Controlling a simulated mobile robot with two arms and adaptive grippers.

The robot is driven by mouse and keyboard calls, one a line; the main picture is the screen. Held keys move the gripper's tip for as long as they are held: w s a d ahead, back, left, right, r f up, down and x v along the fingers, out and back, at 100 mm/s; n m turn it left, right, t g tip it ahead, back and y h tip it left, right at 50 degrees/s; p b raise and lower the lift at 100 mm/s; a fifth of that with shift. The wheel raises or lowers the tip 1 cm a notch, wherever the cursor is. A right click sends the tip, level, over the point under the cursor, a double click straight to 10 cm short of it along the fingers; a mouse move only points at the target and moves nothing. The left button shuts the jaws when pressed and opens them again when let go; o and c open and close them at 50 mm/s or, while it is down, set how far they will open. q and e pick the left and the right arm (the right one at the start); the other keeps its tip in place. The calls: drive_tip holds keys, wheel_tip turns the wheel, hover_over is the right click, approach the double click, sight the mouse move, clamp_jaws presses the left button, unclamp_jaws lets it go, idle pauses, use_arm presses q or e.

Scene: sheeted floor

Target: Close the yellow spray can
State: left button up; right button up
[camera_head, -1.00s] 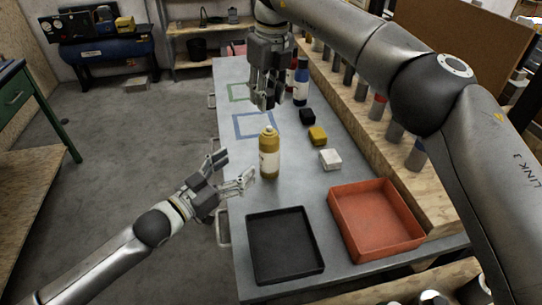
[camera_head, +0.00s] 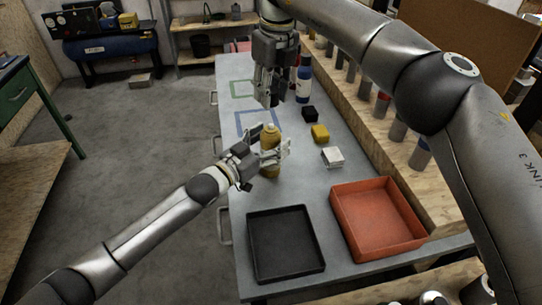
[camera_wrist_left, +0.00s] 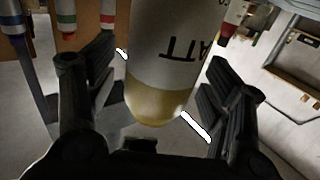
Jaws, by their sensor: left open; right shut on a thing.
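The yellow spray can (camera_head: 271,137) stands upright on the grey table; its white label shows in the left wrist view (camera_wrist_left: 168,45). My left gripper (camera_head: 274,153) is open at the can, with its fingers on either side and partly hiding the can's middle. In the left wrist view the can is between the open fingers (camera_wrist_left: 160,105), with gaps at the sides. My right gripper (camera_head: 268,100) points down above and behind the can in the picture. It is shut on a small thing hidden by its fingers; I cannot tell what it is.
A black tray (camera_head: 250,262) and a red tray (camera_head: 336,215) lie at the near end. A blue bottle (camera_head: 303,82) stands behind. A wooden rack (camera_head: 440,195) lines the right side.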

sight(271, 124)
use_arm(q)
drive_tip(key=shift+w+d, duration=0.1)
drive_tip(key=c, duration=1.5)
drive_tip(key=shift+c, duration=0.2)
use_arm(e)
drive_tip(key=shift+f, duration=2.45)
drive_tip(key=shift+f, duration=0.1)
drive_tip(key=shift+f, duration=0.8)
drive_tip(key=shift+f, duration=0.65)
drive_tip(key=o, duration=0.7)
drive_tip(key=shift+o, duration=0.2)
